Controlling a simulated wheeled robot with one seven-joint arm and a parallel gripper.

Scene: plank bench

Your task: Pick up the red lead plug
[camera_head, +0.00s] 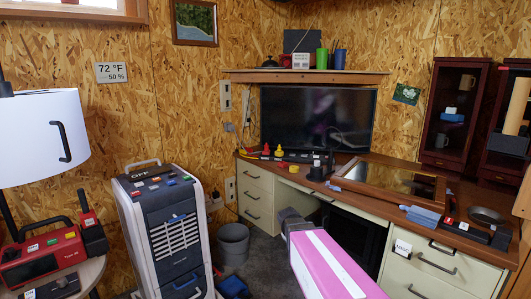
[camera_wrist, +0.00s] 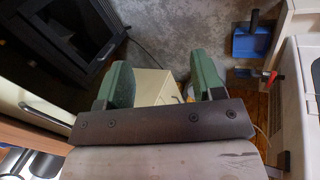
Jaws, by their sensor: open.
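A small red upright piece (camera_head: 266,149), which may be the red lead plug, stands on the desk top near its left back corner. A similar yellow piece (camera_head: 279,151) stands just right of it. They are too small to make out in detail. My gripper (camera_head: 288,217) is in front of the desk, well below and in front of these pieces, at the end of my pink arm. In the wrist view my gripper (camera_wrist: 162,86) shows two green fingers spread apart with nothing between them. A small red item (camera_wrist: 270,77) shows at the right there; I cannot tell what it is.
The wooden desk (camera_head: 325,195) carries a black monitor (camera_head: 318,118), a framed glass panel (camera_head: 390,180) and small items. A white and grey cooler (camera_head: 170,230) stands at left, with a grey bin (camera_head: 233,245) beside it. Some floor is clear between bin and desk.

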